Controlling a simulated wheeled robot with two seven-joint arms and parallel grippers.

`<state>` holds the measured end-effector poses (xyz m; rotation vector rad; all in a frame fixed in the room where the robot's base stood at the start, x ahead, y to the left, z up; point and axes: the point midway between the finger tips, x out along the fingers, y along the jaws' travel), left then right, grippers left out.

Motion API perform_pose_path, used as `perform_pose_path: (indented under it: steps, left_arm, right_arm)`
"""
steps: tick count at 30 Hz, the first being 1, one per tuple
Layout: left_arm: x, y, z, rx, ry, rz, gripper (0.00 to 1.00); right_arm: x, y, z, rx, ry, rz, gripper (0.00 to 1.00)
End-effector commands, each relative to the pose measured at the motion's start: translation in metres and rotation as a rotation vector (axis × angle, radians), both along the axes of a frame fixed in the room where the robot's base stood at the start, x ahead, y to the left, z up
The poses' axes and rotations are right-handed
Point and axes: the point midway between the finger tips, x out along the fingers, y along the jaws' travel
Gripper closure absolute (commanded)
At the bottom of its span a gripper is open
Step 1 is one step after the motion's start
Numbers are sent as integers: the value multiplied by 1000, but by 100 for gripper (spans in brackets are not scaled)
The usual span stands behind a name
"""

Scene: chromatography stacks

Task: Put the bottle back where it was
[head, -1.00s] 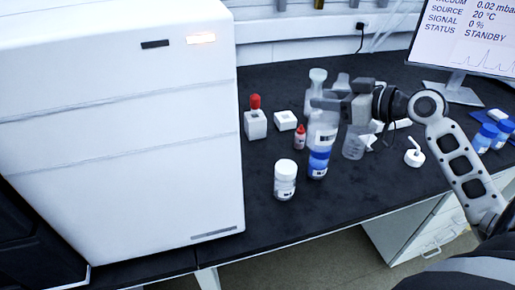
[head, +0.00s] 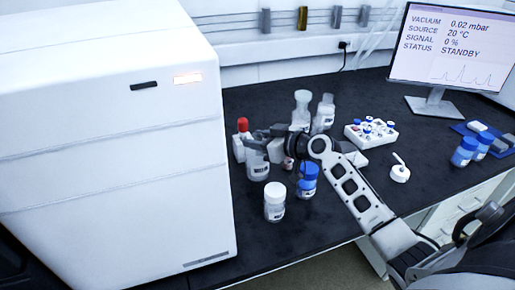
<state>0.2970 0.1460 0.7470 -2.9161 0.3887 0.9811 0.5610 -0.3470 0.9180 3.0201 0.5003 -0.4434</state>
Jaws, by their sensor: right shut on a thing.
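My right gripper (head: 257,142) reaches in from the right and is shut on a clear bottle (head: 258,168) with a pale label, around its upper part. The bottle is upright, just left of a small, mostly hidden red-and-white bottle. Whether its base touches the bench is hard to tell. My left gripper is not in view.
A white-capped bottle (head: 274,202) and a blue-capped bottle (head: 307,182) stand in front. A red-topped white item (head: 242,135) is close behind left. Clear bottles (head: 302,108) and a vial rack (head: 371,133) stand behind. The white instrument (head: 110,150) bounds the left side.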

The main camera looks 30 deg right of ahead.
Motion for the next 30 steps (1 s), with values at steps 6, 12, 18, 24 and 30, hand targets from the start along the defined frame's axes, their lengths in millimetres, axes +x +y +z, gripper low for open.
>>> perform_pose_path:
  steps: [6, 12, 18, 24, 30]
  left_arm:
    - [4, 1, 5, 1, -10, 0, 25]
    - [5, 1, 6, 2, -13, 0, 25]
    - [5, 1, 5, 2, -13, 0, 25]
    - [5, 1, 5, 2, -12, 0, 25]
    - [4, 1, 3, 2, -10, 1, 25]
  right_arm:
    - [2, 1, -27, 4, 0, -2, 100]
    - [2, 1, -32, 0, -2, -1, 100]
    - [1, 1, -33, 1, 1, 0, 41]
    - [1, 1, -33, 1, 1, 0, 41]
    - [-12, -5, -30, -1, 2, -2, 41]
